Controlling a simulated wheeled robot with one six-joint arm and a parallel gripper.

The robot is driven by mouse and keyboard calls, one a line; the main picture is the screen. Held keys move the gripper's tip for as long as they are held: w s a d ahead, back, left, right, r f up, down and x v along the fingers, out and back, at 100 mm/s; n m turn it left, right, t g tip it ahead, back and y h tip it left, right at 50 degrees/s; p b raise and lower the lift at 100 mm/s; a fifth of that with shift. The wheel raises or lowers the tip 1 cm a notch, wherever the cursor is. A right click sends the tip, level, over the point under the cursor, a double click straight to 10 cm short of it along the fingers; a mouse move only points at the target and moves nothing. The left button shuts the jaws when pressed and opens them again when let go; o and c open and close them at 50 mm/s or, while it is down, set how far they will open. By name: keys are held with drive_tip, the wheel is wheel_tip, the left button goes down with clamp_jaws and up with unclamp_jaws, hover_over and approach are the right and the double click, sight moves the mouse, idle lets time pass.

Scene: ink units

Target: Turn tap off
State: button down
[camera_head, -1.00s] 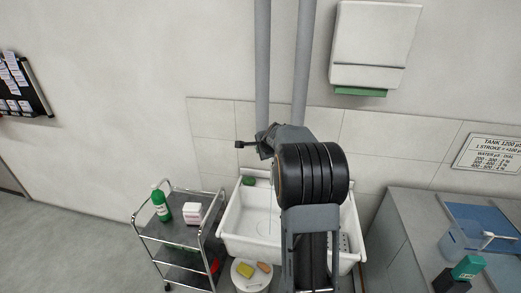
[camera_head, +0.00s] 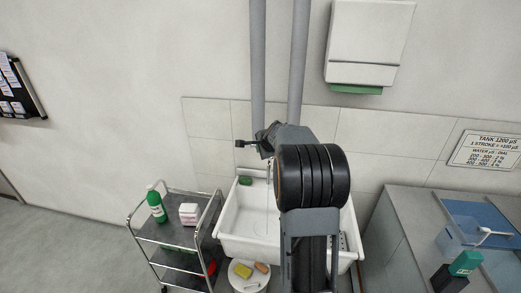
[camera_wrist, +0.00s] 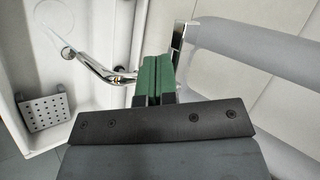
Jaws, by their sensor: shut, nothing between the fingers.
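The chrome tap (camera_wrist: 100,70) shows in the wrist view, with its spout reaching left over the white sink (camera_head: 243,210). A thin, clear stream of water (camera_head: 268,197) falls from the spout into the basin. A flat chrome piece (camera_wrist: 177,42), which looks like the tap's lever, stands just right of my fingers. My gripper (camera_wrist: 158,72) has green fingers pressed together, with nothing between them. The fingers are close to the tap, between spout and lever; I cannot tell whether they touch it. In the head view my arm hides most of the tap.
Two grey pipes (camera_head: 258,70) run up the wall behind the sink. A metal trolley (camera_head: 150,245) with a green bottle (camera_head: 156,206) stands left. A round white lid (camera_head: 243,284) with sponges is below the sink. A grey counter (camera_head: 405,215) is on the right.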

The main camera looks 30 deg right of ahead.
drive_tip(key=s+a+r+b, duration=0.1)
drive_tip(key=s+a+r, duration=0.5)
drive_tip(key=s, duration=0.3)
drive_tip(key=shift+a+r, duration=0.4)
idle(0.4)
